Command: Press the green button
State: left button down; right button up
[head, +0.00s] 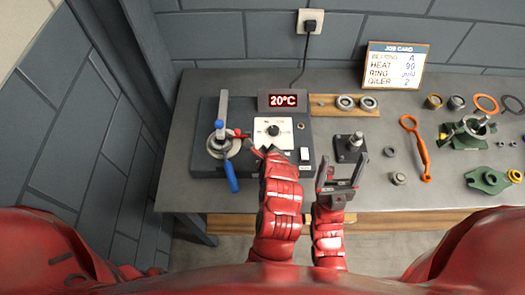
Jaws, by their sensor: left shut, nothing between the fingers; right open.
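I cannot make out a green button in the head view; my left gripper and forearm cover part of the heater unit's front. The heater unit (208,110) is a dark box with a white dial panel (261,138), a black knob and a white rocker switch (305,154). A display (283,101) on it reads 20°C in red. My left gripper (243,135) is shut and empty over the unit, just left of the dial panel. My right gripper (342,167) is open and empty, pointing up in front of the black block with a post (350,147).
A blue-handled clamp or lever (229,172) stands on the unit's left. A wooden board with rings (330,105), an orange tool (416,148), green casing parts (468,133) and loose rings lie on the grey table (375,195). A job card (395,66) stands at the back.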

pick_arm(q)
jog(key=shift+f, duration=0.5)
dwell(0.7)
jog(key=shift+d+r+p, duration=0.1)
jog(key=shift+r+p, duration=0.8)
jog(key=shift+p, duration=0.5)
notch_tip(320, 180, up, 5)
jog(key=p, duration=0.6)
dwell(0.4)
